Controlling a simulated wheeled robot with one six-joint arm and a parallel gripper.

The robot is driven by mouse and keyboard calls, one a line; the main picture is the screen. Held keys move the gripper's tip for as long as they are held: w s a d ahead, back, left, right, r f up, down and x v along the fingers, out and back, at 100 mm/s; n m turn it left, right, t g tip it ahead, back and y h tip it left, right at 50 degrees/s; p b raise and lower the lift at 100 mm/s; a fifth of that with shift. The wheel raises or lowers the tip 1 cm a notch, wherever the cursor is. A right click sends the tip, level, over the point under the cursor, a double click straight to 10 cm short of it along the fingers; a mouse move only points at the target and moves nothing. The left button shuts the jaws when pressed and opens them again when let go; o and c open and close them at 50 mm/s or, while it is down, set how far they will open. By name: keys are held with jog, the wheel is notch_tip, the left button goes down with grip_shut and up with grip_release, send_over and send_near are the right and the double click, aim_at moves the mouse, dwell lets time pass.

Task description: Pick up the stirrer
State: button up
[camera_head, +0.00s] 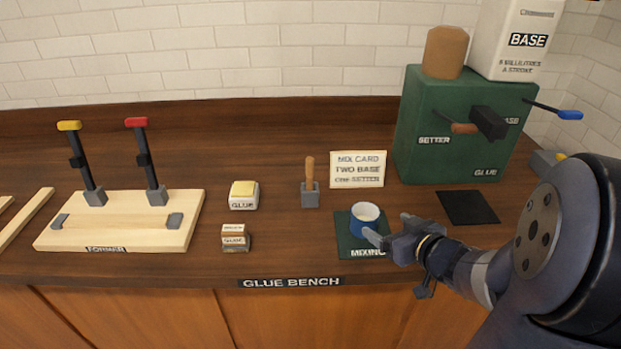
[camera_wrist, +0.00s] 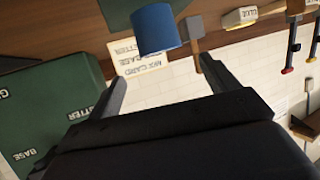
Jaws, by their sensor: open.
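The stirrer (camera_head: 310,170) appears to be the wooden-handled piece standing upright in a small grey block (camera_head: 310,195) at mid-bench; its lower end is hidden. It also shows in the wrist view (camera_wrist: 198,60), beyond one fingertip. My gripper (camera_head: 391,228) is open and empty, low over the bench to the right of the stirrer and apart from it. A blue cup (camera_head: 358,226) with a white inside stands on the green mixing mat (camera_head: 345,245), just left of my fingers. In the wrist view the cup (camera_wrist: 160,32) lies ahead between the fingers (camera_wrist: 162,72); contact is unclear.
A mix card (camera_head: 358,168) stands behind the cup. A green dispenser (camera_head: 415,110) with levers and a dark pad (camera_head: 468,207) are at the right. Glue blocks (camera_head: 243,195) and a wooden former (camera_head: 180,235) with upright clamps are left. Bare bench lies around the stirrer.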

aim_at(310, 166)
jog(key=shift+c, duration=0.5)
